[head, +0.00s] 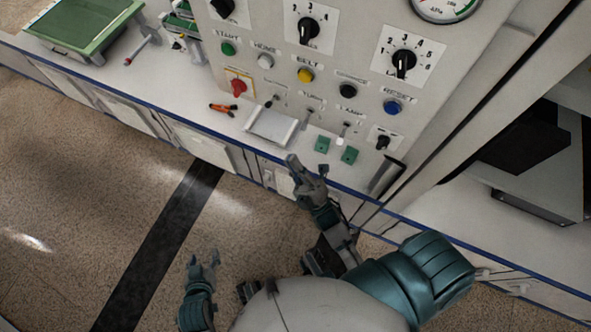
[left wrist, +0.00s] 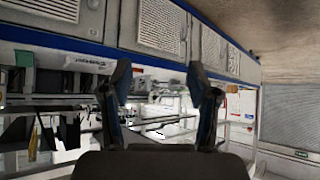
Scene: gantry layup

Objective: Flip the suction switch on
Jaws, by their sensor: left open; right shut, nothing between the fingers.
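The control panel (head: 262,38) fills the top middle of the head view. Its lower row holds three small toggle switches: a left one (head: 272,101), a middle one (head: 309,117) and one by the LAMP label (head: 344,130). The label over the left toggle is too small to read, so I cannot tell surely which is the suction switch. My right gripper (head: 294,163) is shut and empty, at the counter's front edge below the toggles and apart from them. My left gripper (head: 203,262) is open and empty over the floor, far from the panel; its spread fingers show in the left wrist view (left wrist: 163,82).
A silver tray-like plate (head: 271,127), green blocks (head: 322,144) and orange-handled pliers (head: 222,109) lie on the counter before the panel. A red emergency knob (head: 238,86) and a dark upright holder (head: 387,175) stand nearby. A green tray (head: 80,28) is far left.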

